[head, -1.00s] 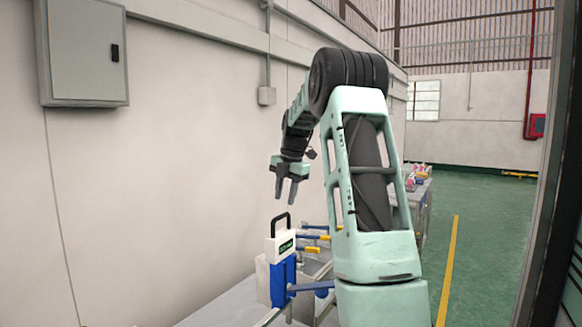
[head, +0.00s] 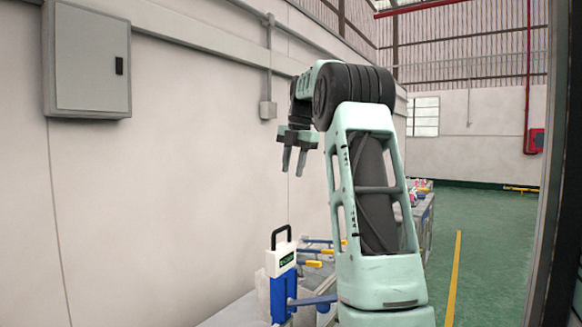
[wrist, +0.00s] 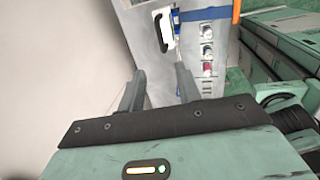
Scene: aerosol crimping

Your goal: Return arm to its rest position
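My gripper (head: 293,161) hangs in the air, fingers pointing down, above the bench and in front of the white wall. In the wrist view my gripper (wrist: 160,88) has its two fingers apart with nothing between them. Below it is a blue and white device (head: 282,277) with a black handle on top, standing on the grey bench (head: 235,314). In the wrist view the device's white part and handle (wrist: 165,30) show beyond the fingers, well apart from them.
Blue and yellow rods (head: 315,252) stick out behind the device. A grey wall cabinet (head: 88,62) hangs at upper left, and a conduit box (head: 267,110) is on the wall behind the arm. The green floor (head: 490,230) at right is open.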

